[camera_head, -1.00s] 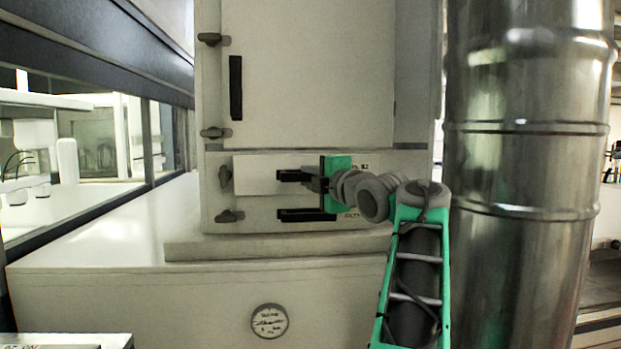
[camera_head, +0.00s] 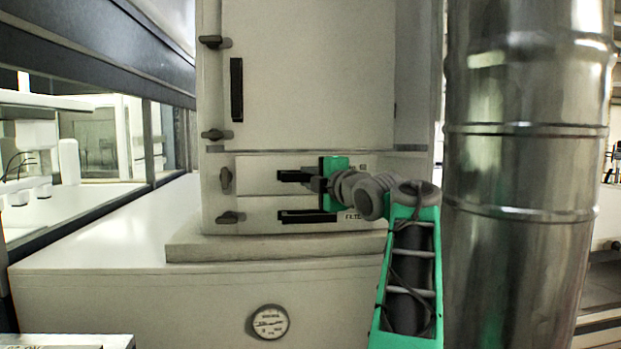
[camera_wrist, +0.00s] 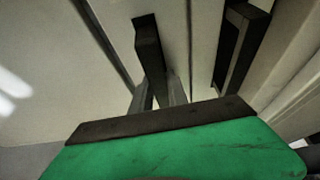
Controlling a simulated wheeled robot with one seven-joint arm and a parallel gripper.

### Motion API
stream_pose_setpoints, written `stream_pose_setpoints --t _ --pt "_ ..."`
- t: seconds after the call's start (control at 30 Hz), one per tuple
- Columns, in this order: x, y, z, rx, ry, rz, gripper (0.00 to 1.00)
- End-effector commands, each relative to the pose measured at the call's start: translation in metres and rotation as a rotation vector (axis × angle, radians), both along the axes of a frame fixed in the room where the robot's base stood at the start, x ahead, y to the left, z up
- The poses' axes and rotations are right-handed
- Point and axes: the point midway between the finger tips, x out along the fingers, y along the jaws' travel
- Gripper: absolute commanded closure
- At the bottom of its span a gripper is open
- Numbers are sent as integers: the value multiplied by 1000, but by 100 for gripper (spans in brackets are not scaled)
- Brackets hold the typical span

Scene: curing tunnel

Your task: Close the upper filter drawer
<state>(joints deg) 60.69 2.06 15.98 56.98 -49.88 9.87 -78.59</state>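The upper filter drawer (camera_head: 258,174) is a pale front with a dark bar handle (camera_head: 291,176), low on the light cabinet. It looks nearly level with the cabinet face; I cannot tell whether a small gap is left. My gripper (camera_head: 312,184), with a green body, is at this handle and hides its right part. In the wrist view, the grey fingers of my gripper (camera_wrist: 160,92) lie close on both sides of the dark handle (camera_wrist: 150,50) and appear shut on it. The lower drawer (camera_head: 262,216) has a similar handle, which also shows in the wrist view (camera_wrist: 243,45).
Dark latches (camera_head: 226,180) sit along the cabinet's left edge. The cabinet door (camera_head: 310,75) above is shut. A large metal duct (camera_head: 525,170) stands close to the right of my arm. A pale ledge (camera_head: 270,246) and a round gauge (camera_head: 270,322) are below.

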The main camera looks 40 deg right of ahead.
Motion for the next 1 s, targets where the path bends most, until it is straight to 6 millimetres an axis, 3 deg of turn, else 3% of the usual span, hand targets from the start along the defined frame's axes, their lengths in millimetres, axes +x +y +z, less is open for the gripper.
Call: stream_pose_setpoints --t 0.27,0.57,0.9,1.0 --pt "0 -1 0 0 -1 -2 58" --pt "-4 0 0 -1 -2 -2 58" --pt "-66 12 -2 -3 -3 -6 58" --pt "-76 15 -1 0 -2 -4 58"
